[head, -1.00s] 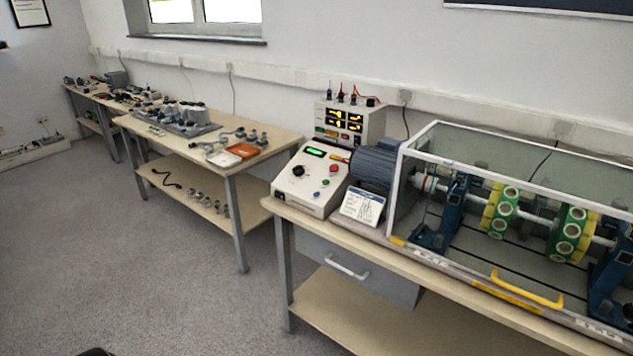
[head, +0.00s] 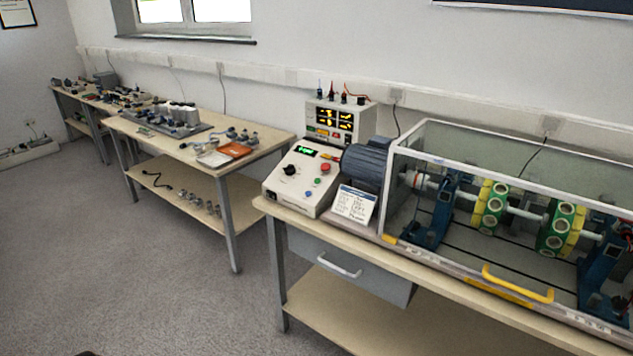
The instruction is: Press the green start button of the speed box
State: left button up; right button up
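The speed box (head: 301,197) is a cream console with a sloped front, on the left end of the near workbench. Its face carries a lit green display (head: 305,152), a black knob (head: 290,170), a red button (head: 325,168), a small green button (head: 317,182) and a blue button or socket (head: 308,194) near the lower edge. The green button sits below the red one and is unobstructed. Neither of my grippers is in the head view.
A white card (head: 355,205) stands right of the speed box, before a blue-grey motor (head: 366,164). A clear-walled rig with a yellow handle (head: 517,284) fills the bench's right. A meter unit (head: 338,121) stands behind. Grey floor (head: 130,270) is open at left.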

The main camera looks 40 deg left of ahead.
pick_arm(q)
grip_shut()
dwell(1.2)
